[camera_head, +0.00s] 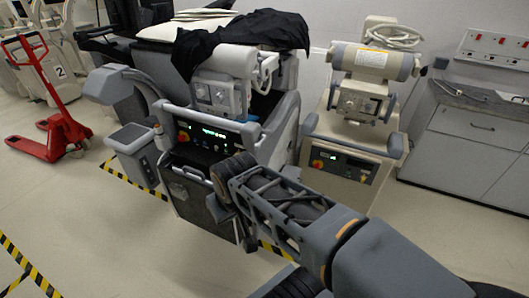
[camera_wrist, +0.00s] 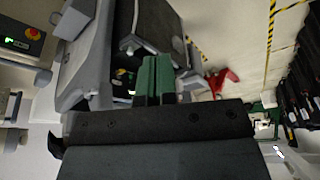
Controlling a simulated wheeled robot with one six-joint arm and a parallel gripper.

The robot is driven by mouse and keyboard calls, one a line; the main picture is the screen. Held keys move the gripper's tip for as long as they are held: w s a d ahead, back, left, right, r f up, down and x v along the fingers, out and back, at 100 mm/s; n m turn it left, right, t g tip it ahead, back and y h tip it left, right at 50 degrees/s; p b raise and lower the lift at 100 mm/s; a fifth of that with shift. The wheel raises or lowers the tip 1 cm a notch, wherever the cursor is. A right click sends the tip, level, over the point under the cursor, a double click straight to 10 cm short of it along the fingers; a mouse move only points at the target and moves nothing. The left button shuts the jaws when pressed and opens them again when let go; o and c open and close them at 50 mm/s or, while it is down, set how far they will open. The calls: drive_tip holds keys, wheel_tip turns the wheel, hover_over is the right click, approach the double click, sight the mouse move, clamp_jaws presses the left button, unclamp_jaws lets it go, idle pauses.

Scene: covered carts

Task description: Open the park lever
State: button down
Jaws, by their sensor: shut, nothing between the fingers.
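A grey cart (camera_head: 190,200) with a black cloth over its top stands in the middle of the head view. Its front has a lit control panel (camera_head: 207,134) and a pale bar handle (camera_head: 190,173) below it. I cannot tell which part is the park lever. My arm reaches from the lower right to the cart's front, and its end hides part of that front. In the wrist view my gripper (camera_wrist: 155,72) shows as two green fingers, shut together and empty. The cart's grey body (camera_wrist: 97,60) lies beyond them, apart as far as I can tell.
A second, beige cart (camera_head: 350,145) stands to the right, beside grey wall cabinets (camera_head: 470,145). A red pallet jack (camera_head: 62,125) stands at the left and also shows in the wrist view (camera_wrist: 222,80). Striped tape (camera_head: 25,265) marks the floor. The front left floor is clear.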

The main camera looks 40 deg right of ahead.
drive_tip(key=w+a+f+m+g+y+b, duration=0.2)
drive_tip(key=w+f+m+y+b, duration=0.2)
drive_tip(key=f+m+y+b, duration=0.55)
drive_tip(key=w+d+f+m+t+y+b, duration=0.25)
drive_tip(key=w+f+m+b, duration=0.45)
drive_tip(key=b, duration=0.4)
drive_tip(key=w+d+f+m+t+y+b, duration=0.25)
drive_tip(key=w+d+m+t+b, duration=0.45)
drive_tip(key=d+m+t+b, duration=0.4)
drive_tip(key=s+d+f+m+t+h+b, duration=0.1)
drive_tip(key=d+f+m+t+h, duration=0.1)
drive_tip(key=d, duration=0.6)
drive_tip(key=d+f+m+t+h+b, duration=0.2)
drive_tip(key=d+m+t, duration=0.3)
drive_tip(key=d, duration=0.4)
drive_tip(key=shift+s+d+t+h, duration=0.3)
drive_tip(key=shift+s+t+h, duration=0.05)
drive_tip(key=shift+t+h, duration=0.35)
